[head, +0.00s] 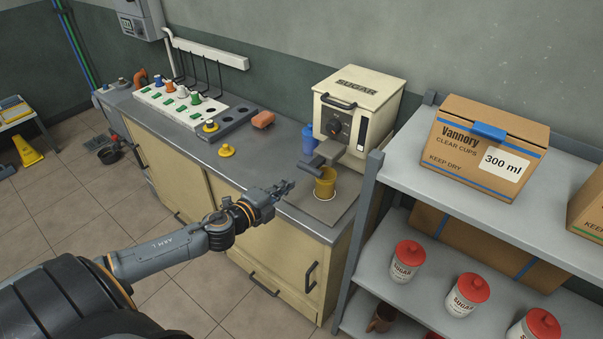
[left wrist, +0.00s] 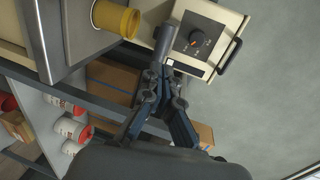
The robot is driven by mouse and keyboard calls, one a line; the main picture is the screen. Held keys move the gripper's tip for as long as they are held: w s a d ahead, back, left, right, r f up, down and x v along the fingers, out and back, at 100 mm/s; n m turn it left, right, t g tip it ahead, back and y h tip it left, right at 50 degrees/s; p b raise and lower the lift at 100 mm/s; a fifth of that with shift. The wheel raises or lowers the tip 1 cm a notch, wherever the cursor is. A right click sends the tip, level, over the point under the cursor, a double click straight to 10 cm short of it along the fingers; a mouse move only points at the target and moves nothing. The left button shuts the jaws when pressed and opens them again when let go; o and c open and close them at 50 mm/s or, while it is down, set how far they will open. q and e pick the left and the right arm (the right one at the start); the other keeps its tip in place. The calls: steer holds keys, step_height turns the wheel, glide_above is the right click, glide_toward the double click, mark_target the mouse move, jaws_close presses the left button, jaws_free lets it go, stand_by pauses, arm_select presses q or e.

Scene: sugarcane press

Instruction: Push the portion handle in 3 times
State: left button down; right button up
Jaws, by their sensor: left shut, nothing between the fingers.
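The cream sugar dispenser (head: 357,105) stands at the right end of the counter, with a dial on its front. Its grey portion handle (head: 314,163) sticks out at the front, above and beside a yellow cup (head: 325,184). My left gripper (head: 288,187) is shut and empty, over the counter's front edge, left of the cup and lower in the picture than the handle. In the left wrist view the shut fingertips (left wrist: 160,75) point at the dispenser, and the grey handle (left wrist: 184,45) shows just beyond them; contact cannot be told. My right gripper is not in view.
A shelf rack (head: 395,175) with a cardboard box (head: 485,145) and several red-lidded jars stands close on the right. A blue bottle (head: 308,138) stands left of the dispenser.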

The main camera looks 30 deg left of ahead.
mark_target(308, 171)
arm_select(q)
steer(key=shift+p+x, duration=0.8)
steer(key=shift+x, duration=2.8)
